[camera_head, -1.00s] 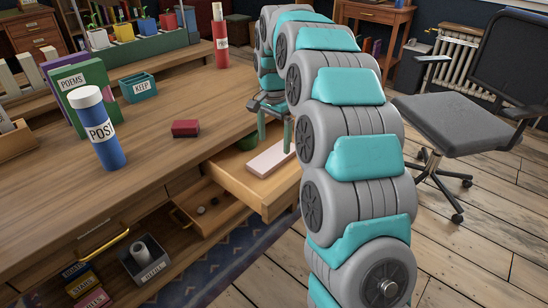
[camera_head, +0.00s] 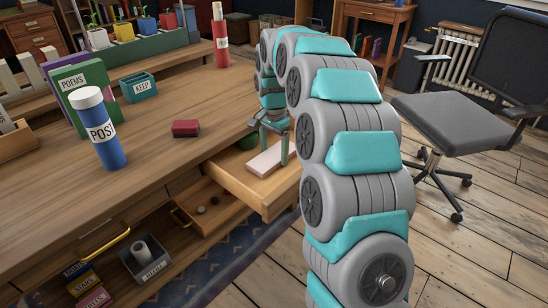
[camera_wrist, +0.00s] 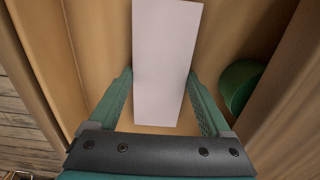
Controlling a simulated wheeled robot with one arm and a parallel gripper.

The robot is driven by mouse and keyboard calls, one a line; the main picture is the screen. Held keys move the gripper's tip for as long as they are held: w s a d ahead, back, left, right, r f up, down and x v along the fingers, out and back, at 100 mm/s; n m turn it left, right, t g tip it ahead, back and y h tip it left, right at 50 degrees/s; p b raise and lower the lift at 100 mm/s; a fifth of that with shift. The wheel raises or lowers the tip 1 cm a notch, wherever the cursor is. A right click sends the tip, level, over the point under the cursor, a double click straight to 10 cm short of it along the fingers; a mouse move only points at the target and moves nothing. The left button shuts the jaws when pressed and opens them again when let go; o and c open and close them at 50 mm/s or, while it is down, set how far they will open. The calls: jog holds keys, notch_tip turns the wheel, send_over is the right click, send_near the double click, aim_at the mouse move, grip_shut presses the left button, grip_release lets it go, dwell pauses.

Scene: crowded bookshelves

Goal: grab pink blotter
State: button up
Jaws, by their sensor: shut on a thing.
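The pink blotter (camera_head: 261,163) is a pale pink flat slab in the open desk drawer (camera_head: 228,180). In the wrist view the blotter (camera_wrist: 162,70) is long and runs from the top edge down between my fingers. My gripper (camera_head: 274,152) reaches down into the drawer from above. In the wrist view my gripper (camera_wrist: 160,76) is shut on the blotter, with one green finger against each long side.
A green round object (camera_wrist: 240,86) lies in the drawer right of the blotter. The drawer walls stand close on both sides. A dark red block (camera_head: 185,128) and a blue POST tube (camera_head: 104,135) stand on the desk. A lower drawer is open too.

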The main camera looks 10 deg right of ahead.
jog(key=c, duration=0.5)
jog(key=shift+r, duration=0.1)
jog(key=shift+c, duration=0.2)
